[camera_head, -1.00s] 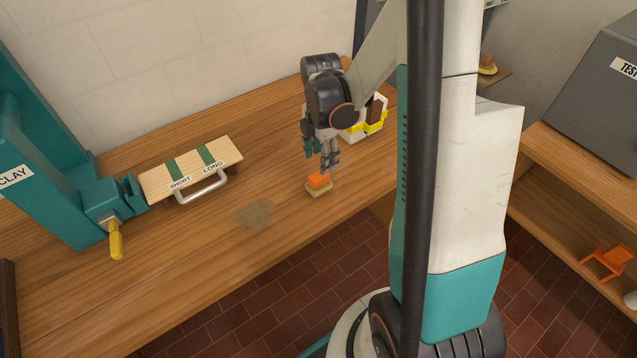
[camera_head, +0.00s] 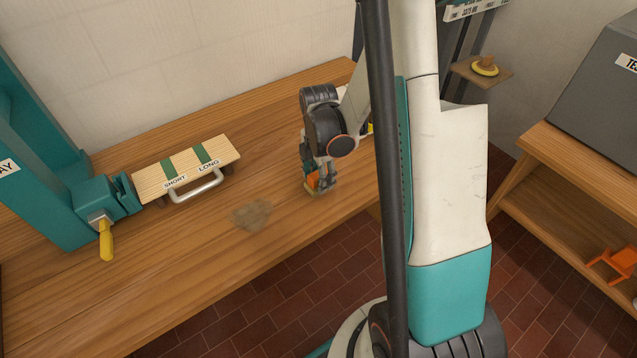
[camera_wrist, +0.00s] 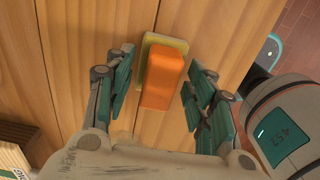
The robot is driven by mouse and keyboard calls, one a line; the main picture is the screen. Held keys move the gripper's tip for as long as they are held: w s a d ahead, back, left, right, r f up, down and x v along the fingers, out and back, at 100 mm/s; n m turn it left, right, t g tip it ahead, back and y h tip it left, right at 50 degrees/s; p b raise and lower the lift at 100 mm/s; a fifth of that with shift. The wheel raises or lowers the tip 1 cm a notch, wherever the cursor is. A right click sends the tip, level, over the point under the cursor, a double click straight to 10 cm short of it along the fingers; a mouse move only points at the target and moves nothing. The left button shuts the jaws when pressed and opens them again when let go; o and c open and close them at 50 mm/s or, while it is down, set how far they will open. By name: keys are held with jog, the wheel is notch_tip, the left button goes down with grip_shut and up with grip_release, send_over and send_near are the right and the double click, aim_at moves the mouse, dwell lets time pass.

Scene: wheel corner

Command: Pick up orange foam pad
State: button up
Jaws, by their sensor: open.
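The orange foam pad (camera_wrist: 161,82) is a small orange block on a yellowish-green base (camera_wrist: 177,43), lying on the wooden bench. In the wrist view it sits between the two fingers of my gripper (camera_wrist: 156,88), which is open, with a gap showing on each side. In the head view my gripper (camera_head: 319,180) is lowered around the pad (camera_head: 313,181), close to the bench top. The fingers hide most of the pad there.
The wooden bench (camera_head: 200,260) has a grey-brown smudge (camera_head: 251,214) left of my gripper. A slatted board with a handle (camera_head: 187,170) and a teal vise (camera_head: 100,208) with a yellow handle stand further left. The bench's front edge is close.

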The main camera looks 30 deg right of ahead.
jog(key=c, duration=1.1)
notch_tip(320, 180, up, 20)
jog(key=p, duration=0.7)
jog(key=o, duration=0.4)
grip_shut()
